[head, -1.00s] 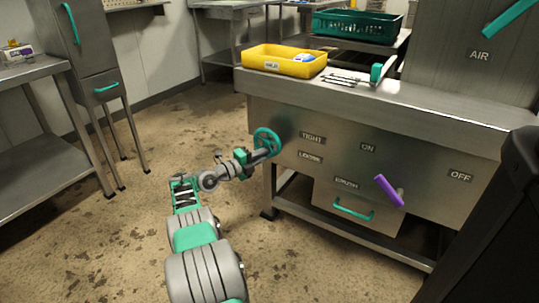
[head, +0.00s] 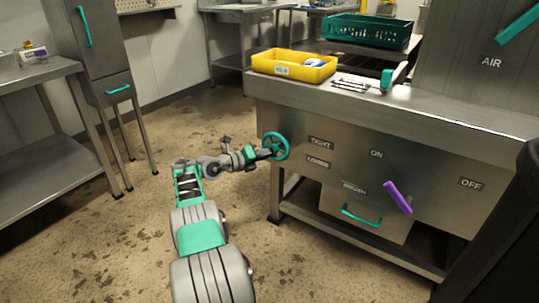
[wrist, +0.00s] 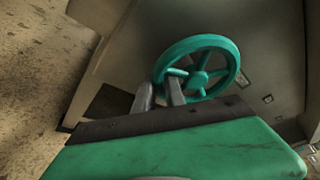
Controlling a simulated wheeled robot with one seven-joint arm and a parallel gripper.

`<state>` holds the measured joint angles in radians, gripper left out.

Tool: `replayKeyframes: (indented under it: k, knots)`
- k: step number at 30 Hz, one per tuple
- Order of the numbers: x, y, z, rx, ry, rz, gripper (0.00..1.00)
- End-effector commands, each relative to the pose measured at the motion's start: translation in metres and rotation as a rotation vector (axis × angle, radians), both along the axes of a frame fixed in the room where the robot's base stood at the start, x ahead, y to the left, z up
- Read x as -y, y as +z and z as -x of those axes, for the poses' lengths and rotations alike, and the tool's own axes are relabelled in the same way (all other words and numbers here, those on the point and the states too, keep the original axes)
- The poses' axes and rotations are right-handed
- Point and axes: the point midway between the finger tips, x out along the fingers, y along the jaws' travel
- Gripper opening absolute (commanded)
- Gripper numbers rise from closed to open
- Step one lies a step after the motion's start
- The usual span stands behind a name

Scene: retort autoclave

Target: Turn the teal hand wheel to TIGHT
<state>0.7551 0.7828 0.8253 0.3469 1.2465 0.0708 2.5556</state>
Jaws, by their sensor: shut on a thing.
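The teal hand wheel (head: 277,146) is a spoked ring on the left end of the steel counter's front panel. TIGHT (head: 319,142) and LOOSE (head: 318,162) labels sit to its right. My gripper (head: 266,153) reaches the wheel from the left at its lower left rim. In the wrist view the teal wheel (wrist: 212,47) stands just beyond the fingers, and my gripper (wrist: 160,92) is shut on its near rim. The fingertips partly hide the rim there, so the exact grip is hard to see.
A yellow bin (head: 292,68) and a green crate (head: 368,31) stand above. A steel table (head: 40,72) is at left. Floor between is clear.

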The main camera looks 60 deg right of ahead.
Motion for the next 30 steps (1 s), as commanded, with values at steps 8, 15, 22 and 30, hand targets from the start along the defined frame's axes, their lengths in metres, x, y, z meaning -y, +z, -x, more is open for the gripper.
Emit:
replayKeyframes:
  k: [8, 15, 22, 30]
  knots:
    - [0.002, 0.006, -0.003, 0.011, 0.009, 0.011, 0.0]
    - [0.002, 0.006, -0.003, 0.01, 0.008, 0.01, 0.23]
    - [0.0, 0.004, -0.003, 0.007, 0.005, 0.006, 0.23]
    - [-0.039, 0.016, -0.025, 0.007, 0.01, 0.006, 0.23]
